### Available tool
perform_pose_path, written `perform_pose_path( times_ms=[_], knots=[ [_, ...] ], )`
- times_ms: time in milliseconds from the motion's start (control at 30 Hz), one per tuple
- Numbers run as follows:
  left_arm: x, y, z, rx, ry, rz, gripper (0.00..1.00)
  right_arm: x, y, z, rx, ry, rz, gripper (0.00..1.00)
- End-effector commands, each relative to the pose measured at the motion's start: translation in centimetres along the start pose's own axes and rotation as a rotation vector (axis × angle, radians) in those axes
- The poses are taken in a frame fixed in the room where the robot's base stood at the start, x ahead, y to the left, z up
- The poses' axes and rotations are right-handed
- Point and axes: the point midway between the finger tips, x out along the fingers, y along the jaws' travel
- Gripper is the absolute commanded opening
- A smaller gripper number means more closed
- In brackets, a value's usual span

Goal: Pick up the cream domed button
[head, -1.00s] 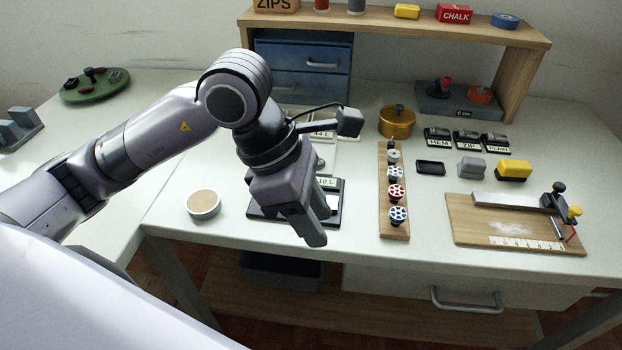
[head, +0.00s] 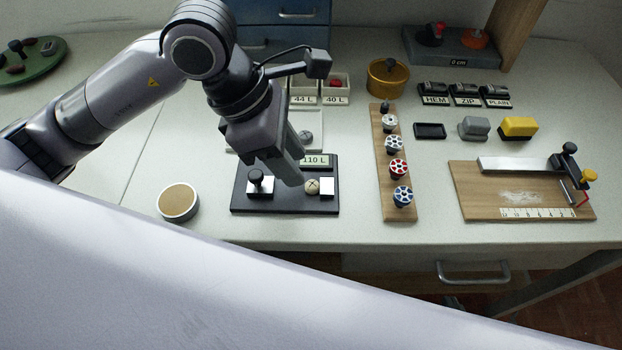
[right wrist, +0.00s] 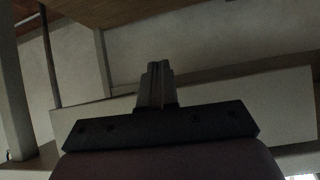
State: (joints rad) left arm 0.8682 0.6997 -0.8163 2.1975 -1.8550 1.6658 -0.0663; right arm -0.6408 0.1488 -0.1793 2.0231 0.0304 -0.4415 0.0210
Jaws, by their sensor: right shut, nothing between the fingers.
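The cream domed button (head: 312,187) sits on the black tray (head: 285,207), between a small black-knobbed fixture and a white square block. It has a cross-shaped mark on top. My left gripper (head: 293,181) points down just behind and left of the button, its fingertips close to it in the picture. I cannot tell whether they touch it or how far apart the fingers are. My right gripper (right wrist: 155,87) shows only in the right wrist view, shut and empty, away from the button.
A "110 L" label (head: 316,161) stands at the tray's back. A round tan-topped tin (head: 178,202) is left of the tray. A wooden strip with several spools (head: 381,165) stands to the right, then a wooden board with a ruler (head: 468,203). Bins labelled "44 L" and "40 L" (head: 335,99) are behind.

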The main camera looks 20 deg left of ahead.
Motion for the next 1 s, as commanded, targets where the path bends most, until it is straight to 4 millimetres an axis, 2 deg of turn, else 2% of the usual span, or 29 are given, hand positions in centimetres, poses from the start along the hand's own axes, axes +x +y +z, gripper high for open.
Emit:
perform_pose_path(
  times_ms=[233,367,567,700,1000],
  knots=[
    [3.7,-0.2,0.3,-0.002,0.001,-0.004,0.37,-0.1,0.0,0.1,-0.001,-0.001,0.001,0.0],
    [4.5,-0.1,0.3,-0.001,0.0,-0.001,0.37,-0.1,0.0,0.1,-0.001,-0.001,0.001,0.0],
    [4.5,-0.1,0.3,0.0,0.0,0.0,0.37,-0.1,0.0,0.0,-0.001,-0.001,0.001,0.0],
    [4.5,-0.1,0.3,-0.001,0.0,0.0,0.0,-0.1,0.0,0.0,-0.001,-0.001,0.001,0.0],
    [4.4,-0.1,0.3,-0.001,0.0,0.0,0.0,0.0,0.1,-0.2,-0.001,0.004,0.001,0.0]
  ],
)
